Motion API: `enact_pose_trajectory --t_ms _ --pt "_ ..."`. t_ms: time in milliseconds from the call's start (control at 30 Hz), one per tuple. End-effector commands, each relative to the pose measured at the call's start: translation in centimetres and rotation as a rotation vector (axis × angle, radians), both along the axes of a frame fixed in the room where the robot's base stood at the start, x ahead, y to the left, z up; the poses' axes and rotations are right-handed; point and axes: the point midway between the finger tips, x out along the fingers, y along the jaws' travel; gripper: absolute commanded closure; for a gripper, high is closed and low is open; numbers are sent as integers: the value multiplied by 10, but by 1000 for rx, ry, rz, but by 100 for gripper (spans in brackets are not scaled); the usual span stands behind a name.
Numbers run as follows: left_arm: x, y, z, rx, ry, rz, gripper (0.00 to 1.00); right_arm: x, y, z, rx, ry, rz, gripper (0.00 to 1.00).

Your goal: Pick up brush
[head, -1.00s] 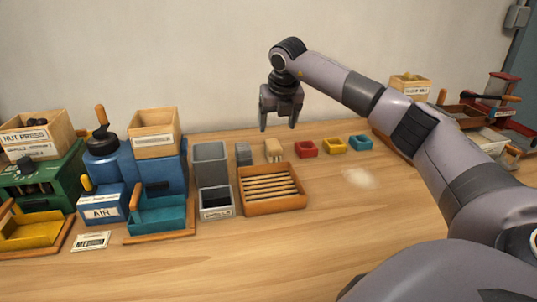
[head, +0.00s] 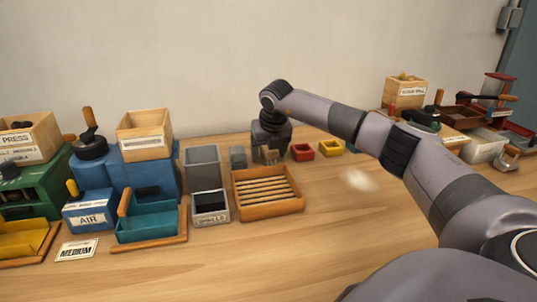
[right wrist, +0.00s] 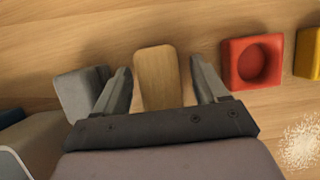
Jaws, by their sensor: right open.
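The brush, seen as a light wooden block (right wrist: 157,80) in the right wrist view, stands on the table between my right gripper's two fingers. My right gripper (right wrist: 160,66) is open, with a gap between each finger and the wood. In the head view my right gripper (head: 271,154) is low at the back of the table, and the brush (head: 270,157) is mostly hidden by it. My left gripper is not in view.
A grey block (right wrist: 82,92) is close to the left finger. A red holder (right wrist: 252,62) and a yellow one (head: 330,149) stand to the right. A slatted wooden tray (head: 268,211) is in front. A pale speckled patch (head: 358,180) lies on the table, with clear room around it.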

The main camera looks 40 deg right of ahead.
Motion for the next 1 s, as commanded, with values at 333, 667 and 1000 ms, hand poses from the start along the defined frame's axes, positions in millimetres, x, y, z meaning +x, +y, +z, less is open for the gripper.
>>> enact_pose_trajectory --t_ms 333,667,1000 --pt "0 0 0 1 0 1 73 0 0 1 0 0 0 84" --pt "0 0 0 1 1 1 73 0 0 5 0 -1 -1 84" --pt "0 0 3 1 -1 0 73 1 0 59 1 -5 -1 84"
